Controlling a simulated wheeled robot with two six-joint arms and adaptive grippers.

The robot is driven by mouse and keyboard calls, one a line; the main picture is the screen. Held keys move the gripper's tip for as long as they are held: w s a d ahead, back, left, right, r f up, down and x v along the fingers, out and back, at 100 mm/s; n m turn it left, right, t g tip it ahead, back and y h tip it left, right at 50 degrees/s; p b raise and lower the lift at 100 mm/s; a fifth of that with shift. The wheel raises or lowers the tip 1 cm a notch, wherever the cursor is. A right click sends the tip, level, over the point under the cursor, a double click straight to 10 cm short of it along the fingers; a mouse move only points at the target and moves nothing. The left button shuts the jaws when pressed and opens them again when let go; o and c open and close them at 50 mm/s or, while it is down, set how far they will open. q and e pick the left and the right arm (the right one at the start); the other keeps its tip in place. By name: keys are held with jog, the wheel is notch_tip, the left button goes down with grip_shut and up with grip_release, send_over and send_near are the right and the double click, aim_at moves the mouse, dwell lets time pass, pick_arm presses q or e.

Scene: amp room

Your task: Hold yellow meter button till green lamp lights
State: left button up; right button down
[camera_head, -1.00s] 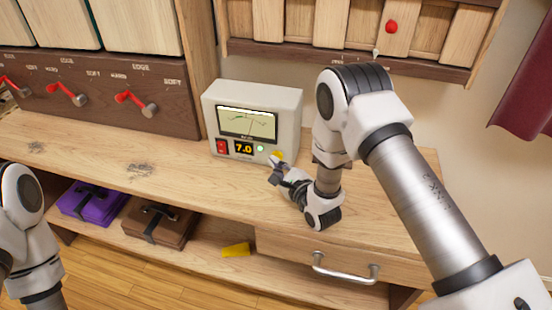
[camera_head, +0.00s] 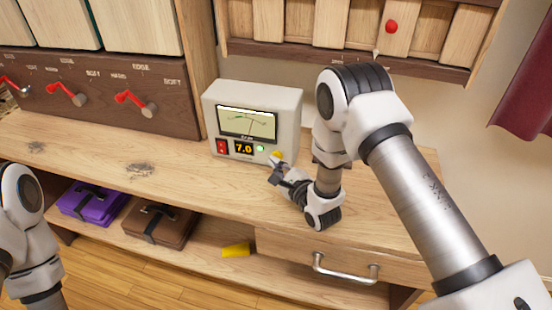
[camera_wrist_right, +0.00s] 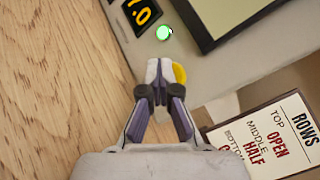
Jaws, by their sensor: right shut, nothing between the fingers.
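The cream meter (camera_head: 255,108) stands on the wooden bench, with a dial, a red switch and a display reading 7.0. Its yellow button (camera_head: 278,156) is at the lower right of the front and is partly hidden by my right gripper (camera_head: 273,164). In the right wrist view the yellow button (camera_wrist_right: 179,73) shows just beside the shut, empty fingertips (camera_wrist_right: 160,70), which overlap it; I cannot tell how far it is pressed. The green lamp (camera_head: 260,148) looks bright green, also in the right wrist view (camera_wrist_right: 163,33). My left arm shows at the left edge, its gripper out of view.
A wooden bench (camera_head: 180,165) holds the meter; a drawer with a metal handle (camera_head: 345,270) is below. Purple (camera_head: 90,200) and brown (camera_head: 158,222) cases and a yellow piece (camera_head: 236,250) lie on the lower shelf. Red levers (camera_head: 135,100) are at the left. A printed card (camera_wrist_right: 265,135) shows in the wrist view.

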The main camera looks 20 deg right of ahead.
dwell(0.5)
jog(key=shift+s+a, duration=0.55)
jog(key=shift+s, duration=0.25)
jog(key=shift+s+a+p, duration=0.45)
jog(key=shift+s+a, duration=0.3)
jog(key=shift+s, duration=0.3)
jog(key=shift+s+a+p, duration=0.45)
jog(key=shift+s+a, duration=0.25)
jog(key=shift+s, duration=0.3)
